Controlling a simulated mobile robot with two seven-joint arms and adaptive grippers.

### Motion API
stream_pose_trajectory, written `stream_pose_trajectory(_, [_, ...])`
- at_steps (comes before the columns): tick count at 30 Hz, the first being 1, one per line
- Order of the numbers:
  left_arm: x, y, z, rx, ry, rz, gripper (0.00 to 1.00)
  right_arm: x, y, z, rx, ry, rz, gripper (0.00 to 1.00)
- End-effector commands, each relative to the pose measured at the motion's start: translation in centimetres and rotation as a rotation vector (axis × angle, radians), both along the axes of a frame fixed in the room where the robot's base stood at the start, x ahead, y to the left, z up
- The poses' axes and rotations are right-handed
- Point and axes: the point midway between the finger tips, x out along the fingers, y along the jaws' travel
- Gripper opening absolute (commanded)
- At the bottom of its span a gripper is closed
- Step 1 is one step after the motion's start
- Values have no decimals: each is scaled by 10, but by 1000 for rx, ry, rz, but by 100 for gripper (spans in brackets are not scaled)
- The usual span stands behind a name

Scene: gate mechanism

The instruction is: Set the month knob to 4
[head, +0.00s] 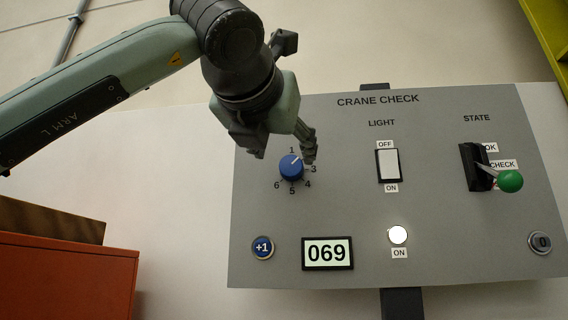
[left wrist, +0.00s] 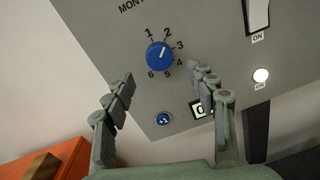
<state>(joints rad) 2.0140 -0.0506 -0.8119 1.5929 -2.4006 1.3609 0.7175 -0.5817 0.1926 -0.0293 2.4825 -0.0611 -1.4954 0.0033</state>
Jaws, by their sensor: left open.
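The month knob (head: 291,167) is a round blue dial with a white pointer line and the numbers 1 to 6 around it. Its line points up and right, toward 2, in the left wrist view (left wrist: 158,56); the 2 is hidden by my gripper in the head view. My left gripper (head: 284,153) comes in from above, close to the knob. In the left wrist view its open fingers (left wrist: 162,77) are spread to either side below the knob, with nothing between them. I cannot tell any contact. My right gripper is not in view.
The grey panel (head: 335,215) also carries a LIGHT rocker switch (head: 388,165), a STATE lever with a green ball (head: 509,181), a lit lamp (head: 398,235), a +1 button (head: 262,247), a 069 display (head: 327,253) and a 0 button (head: 540,243). An orange box (head: 65,280) stands lower left.

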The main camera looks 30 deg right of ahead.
Motion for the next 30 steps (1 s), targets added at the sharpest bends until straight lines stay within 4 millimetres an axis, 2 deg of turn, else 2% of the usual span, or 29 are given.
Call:
stream_pose_trajectory(2, [10, -7, 1, 0, 4, 2, 57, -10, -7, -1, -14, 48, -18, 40])
stream_pose_trajectory(6, [28, -23, 1, 0, 4, 2, 57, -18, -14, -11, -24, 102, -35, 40])
stream_pose_trajectory(10, [39, -33, 1, 0, 4, 1, 57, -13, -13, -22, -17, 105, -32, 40])
stream_pose_trajectory(22, [46, -38, 0, 0, 1, 0, 57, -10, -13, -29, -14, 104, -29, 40])
stream_pose_trajectory(30, [45, -38, 0, -2, 1, 0, 23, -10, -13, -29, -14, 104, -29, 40])
